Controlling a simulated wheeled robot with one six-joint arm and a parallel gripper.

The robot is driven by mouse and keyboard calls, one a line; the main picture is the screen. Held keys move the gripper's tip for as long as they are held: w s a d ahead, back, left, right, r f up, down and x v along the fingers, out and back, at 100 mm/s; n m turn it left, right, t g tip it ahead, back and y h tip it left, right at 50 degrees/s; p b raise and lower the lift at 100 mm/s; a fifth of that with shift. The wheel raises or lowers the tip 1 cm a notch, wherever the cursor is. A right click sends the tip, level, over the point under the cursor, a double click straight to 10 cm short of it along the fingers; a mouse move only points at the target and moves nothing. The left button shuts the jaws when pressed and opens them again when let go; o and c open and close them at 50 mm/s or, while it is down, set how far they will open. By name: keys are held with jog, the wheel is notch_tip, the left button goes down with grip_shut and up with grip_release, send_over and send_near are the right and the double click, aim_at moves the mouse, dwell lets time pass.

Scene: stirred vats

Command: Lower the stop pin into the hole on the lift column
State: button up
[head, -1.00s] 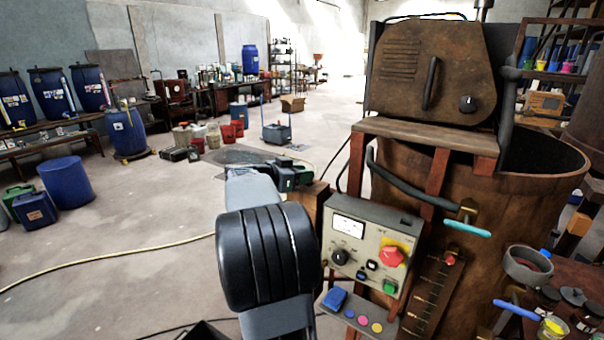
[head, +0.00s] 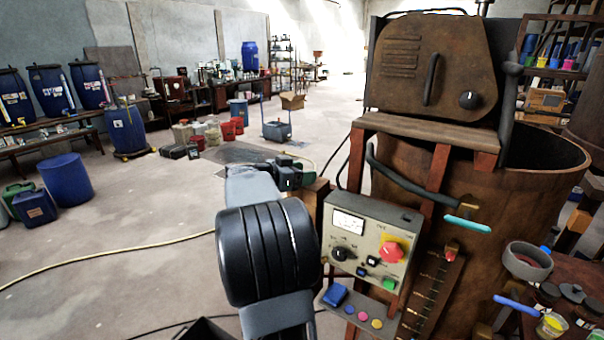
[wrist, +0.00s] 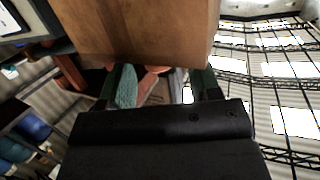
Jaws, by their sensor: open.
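My gripper (head: 287,174) is at the end of my arm, left of the control box, close to a brown upright block (head: 315,197). In the wrist view, its two green-tipped fingers (wrist: 165,86) are apart. A large brown block face (wrist: 140,30) lies just beyond them and hides much of what is ahead. A small orange-red shape (wrist: 152,72) shows between the fingers; I cannot tell whether it is the stop pin or whether it touches them. I cannot make out the hole, or tell for sure which post is the lift column.
A control box (head: 370,238) with a red knob stands right of my arm, before a large rusty vat (head: 540,190). A hose (head: 120,252) crosses the open floor at left. Blue drums (head: 67,178) stand farther left.

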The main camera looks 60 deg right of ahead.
jog(key=b+v, duration=0.2)
jog(key=v, duration=1.2)
jog(key=shift+d, duration=0.1)
dwell(0.4)
